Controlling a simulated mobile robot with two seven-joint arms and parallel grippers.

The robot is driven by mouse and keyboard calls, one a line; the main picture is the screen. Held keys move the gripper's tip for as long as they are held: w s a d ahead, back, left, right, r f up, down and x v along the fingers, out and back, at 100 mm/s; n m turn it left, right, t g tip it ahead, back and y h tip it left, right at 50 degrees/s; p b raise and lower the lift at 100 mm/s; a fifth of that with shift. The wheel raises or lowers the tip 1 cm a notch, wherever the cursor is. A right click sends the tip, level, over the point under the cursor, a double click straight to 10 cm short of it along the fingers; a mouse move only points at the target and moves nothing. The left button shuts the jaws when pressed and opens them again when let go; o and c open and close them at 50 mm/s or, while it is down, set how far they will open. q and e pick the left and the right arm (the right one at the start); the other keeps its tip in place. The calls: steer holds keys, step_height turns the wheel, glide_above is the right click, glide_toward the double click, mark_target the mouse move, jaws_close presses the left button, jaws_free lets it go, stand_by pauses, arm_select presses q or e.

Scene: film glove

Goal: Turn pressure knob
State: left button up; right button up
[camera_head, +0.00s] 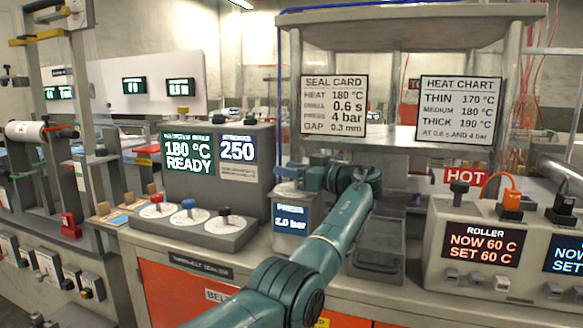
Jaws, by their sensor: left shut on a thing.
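The pressure unit (291,221) is a grey box with a blue display reading 2.0 bar. It stands on the bench in the middle. My left arm comes up from the bottom and bends left at the wrist. My left gripper (288,176) is at the top of this box, shut on the pressure knob, which it mostly hides. The seal card (334,105) behind lists 180 °C, 0.6 s, 4 bar and a 0.3 mm gap. My right gripper is not in view.
A sealer display (189,155) reads 180 °C READY; a counter beside it shows 250. A panel (190,226) with three dials stands to the left. A roller controller (487,248) reading 60 C is at right.

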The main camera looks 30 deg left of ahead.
arm_select(q)
steer(key=shift+g, duration=0.3)
steer(key=shift+n, duration=0.3)
steer(key=shift+a, duration=0.1)
steer(key=o, duration=1)
steer(key=shift+c, duration=0.2)
